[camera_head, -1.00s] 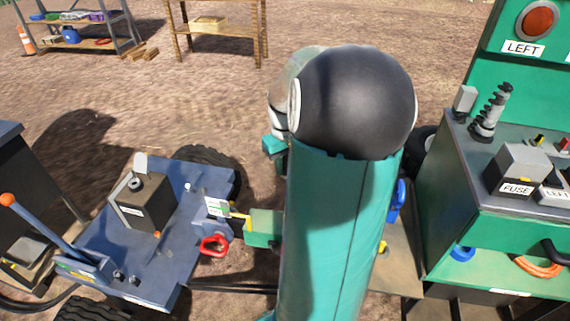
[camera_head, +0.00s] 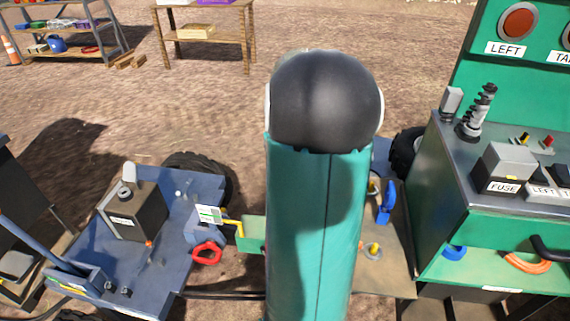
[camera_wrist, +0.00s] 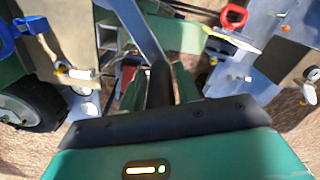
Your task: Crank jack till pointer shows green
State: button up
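In the head view, a white card with green marks (camera_head: 208,214) and a yellow pointer-like strip (camera_head: 233,224) sit at the right edge of the blue trailer. A red loop handle (camera_head: 207,253) is just below them. The wrist view also shows the red handle (camera_wrist: 233,16) and yellow strip (camera_wrist: 218,37) at upper right. My gripper (camera_wrist: 161,85) shows dark fingers near the middle of the wrist view, beside a grey-blue bar (camera_wrist: 138,28) and a red part (camera_wrist: 127,76). I cannot tell whether it grips either. My arm hides the gripper in the head view, and no jack crank is clearly identifiable.
The blue trailer (camera_head: 130,268) carries a dark box (camera_head: 134,211) and a lever. A green console (camera_head: 470,225) with a grey top stands on the right. A blue handle (camera_head: 386,202) is beside my arm. Shelves (camera_head: 70,40) and a wooden table (camera_head: 207,8) are behind, across bare ground.

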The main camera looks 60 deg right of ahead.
jog(key=shift+o, duration=0.9)
notch_tip(320, 180, up, 14)
jog(key=shift+f, duration=0.1)
dwell(0.8)
jog(key=w+a+r+n+t+h, duration=0.1)
jog(key=w+a+n, duration=0.1)
jog(key=a, duration=0.9)
jog(key=w+a+r+n+t+h, duration=0.1)
jog(key=w+a+n, duration=0.15)
jog(key=a, duration=0.95)
jog(key=s+a+f+n+t+y, duration=0.1)
jog(key=s+a+f+n, duration=0.1)
jog(key=a, duration=0.6)
jog(key=s+a+f+n+t+y, duration=0.1)
jog(key=s+a, duration=0.3)
jog(key=a, duration=0.4)
jog(key=shift+s+a+f+n+t, duration=0.2)
jog(key=shift+f+n+t, duration=0.25)
jog(key=shift+t, duration=0.35)
